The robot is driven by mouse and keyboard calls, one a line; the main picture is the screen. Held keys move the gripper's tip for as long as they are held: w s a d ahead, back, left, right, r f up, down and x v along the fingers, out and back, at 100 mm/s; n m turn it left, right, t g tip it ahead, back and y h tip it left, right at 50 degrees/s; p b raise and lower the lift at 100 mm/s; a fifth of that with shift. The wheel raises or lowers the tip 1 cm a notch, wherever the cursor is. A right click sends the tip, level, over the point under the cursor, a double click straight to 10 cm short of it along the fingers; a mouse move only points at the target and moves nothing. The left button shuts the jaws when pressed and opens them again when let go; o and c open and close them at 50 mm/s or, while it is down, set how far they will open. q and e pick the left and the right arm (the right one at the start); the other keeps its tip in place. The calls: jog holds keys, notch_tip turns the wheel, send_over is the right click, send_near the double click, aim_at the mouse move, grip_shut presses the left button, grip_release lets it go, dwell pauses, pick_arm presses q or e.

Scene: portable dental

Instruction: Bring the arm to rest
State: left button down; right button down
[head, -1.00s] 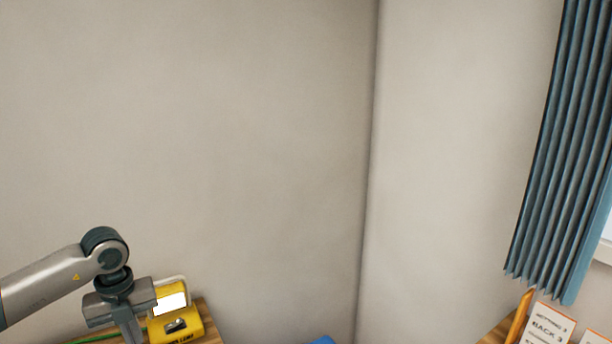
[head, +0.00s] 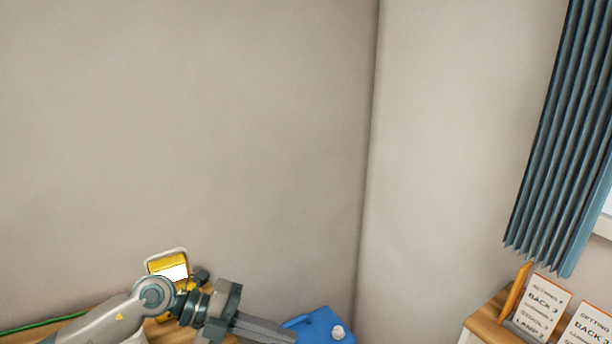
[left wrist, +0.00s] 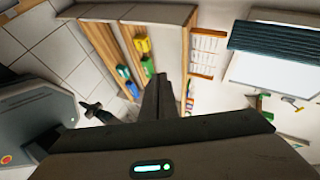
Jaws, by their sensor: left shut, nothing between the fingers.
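My left arm comes in from the lower left of the head view. My left gripper (head: 290,336) points right and slightly down, with its fingers together and nothing between them. In the left wrist view the closed fingers (left wrist: 158,97) stand up from the gripper body over an out-of-focus room. In the head view the fingertips appear close to a blue container (head: 322,324); I cannot tell whether they touch. My right gripper is not in view.
A yellow device (head: 168,266) with a white panel stands behind my left arm, partly hidden. A green cable (head: 40,324) lies at the left. Printed cards (head: 541,306) stand on a wooden top (head: 488,318) at right. A blue curtain (head: 560,130) hangs above. The wall is bare.

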pick_arm(q)
notch_tip(320, 180, up, 11)
jog(key=w+d+n+t+h, duration=0.2)
jog(key=d+n+t+h, duration=0.1)
jog(key=n+t+h, duration=0.55)
jog(key=w+a+f+n+t+y, duration=0.3)
jog(key=a+f+n+t+y, duration=0.3)
jog(key=a+n+t+y, duration=0.75)
jog(key=s+a+f+n+g+y, duration=0.2)
jog(key=f+n+g+y, duration=0.15)
jog(key=f, duration=0.25)
jog(key=s+a+f+n+g+y, duration=0.3)
jog(key=f+n+y, duration=0.1)
jog(key=f, duration=0.3)
jog(key=s+a+f+n+g, duration=0.1)
jog(key=s+f+g, duration=0.5)
jog(key=s+f, duration=0.5)
jog(key=s+a+f+n+g, duration=0.1)
jog(key=s+f+g, duration=0.5)
jog(key=s, duration=0.9)
notch_tip(320, 180, down, 31)
jog(key=s+g+b, duration=0.1)
jog(key=s, duration=0.1)
jog(key=s+a+f+g+b, duration=0.1)
jog(key=s+a+f, duration=0.2)
jog(key=s+f, duration=1.5)
jog(key=shift+m+b, duration=0.35)
